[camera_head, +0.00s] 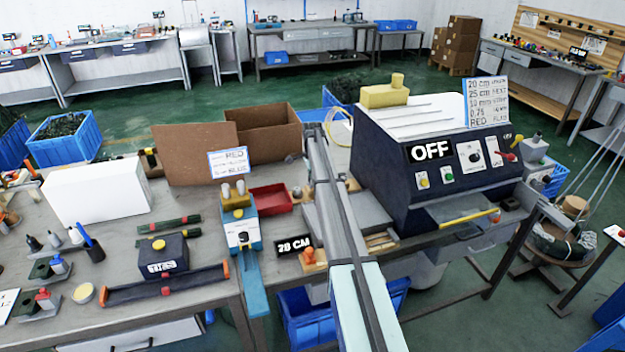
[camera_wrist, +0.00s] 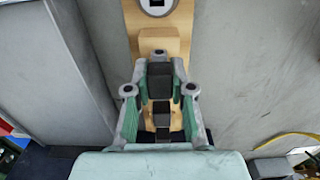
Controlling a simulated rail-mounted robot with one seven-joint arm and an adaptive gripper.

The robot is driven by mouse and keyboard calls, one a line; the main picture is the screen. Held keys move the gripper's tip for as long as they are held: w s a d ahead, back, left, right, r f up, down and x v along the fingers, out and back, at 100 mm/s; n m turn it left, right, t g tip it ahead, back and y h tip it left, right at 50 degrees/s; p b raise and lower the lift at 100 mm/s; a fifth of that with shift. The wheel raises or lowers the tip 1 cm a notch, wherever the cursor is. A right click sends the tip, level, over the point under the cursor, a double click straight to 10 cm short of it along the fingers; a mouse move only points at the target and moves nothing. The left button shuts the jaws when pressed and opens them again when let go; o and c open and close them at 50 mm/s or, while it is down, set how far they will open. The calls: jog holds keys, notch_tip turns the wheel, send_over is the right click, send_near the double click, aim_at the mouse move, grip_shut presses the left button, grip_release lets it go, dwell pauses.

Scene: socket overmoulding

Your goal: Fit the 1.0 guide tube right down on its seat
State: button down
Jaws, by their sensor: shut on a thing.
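In the wrist view my gripper (camera_wrist: 160,76) points down over a pale wooden strip. Its grey, green-sided fingers are closed around a dark grey block-like piece, mostly hidden between them. I cannot tell whether this is the guide tube, nor whether it touches a seat. Just ahead of the fingers, a round metal piece with a dark square hole (camera_wrist: 157,4) sits on the wooden strip (camera_wrist: 150,38). In the head view my arm runs up the middle and I cannot make out the fingertips. No 1.0 label is readable.
A dark machine (camera_head: 432,150) showing OFF stands right of my arm.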

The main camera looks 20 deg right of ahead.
jog(key=shift+f, duration=0.3)
jog(key=c, duration=0.9)
grip_release()
jog(key=shift+c, duration=0.2)
notch_tip(320, 180, up, 12)
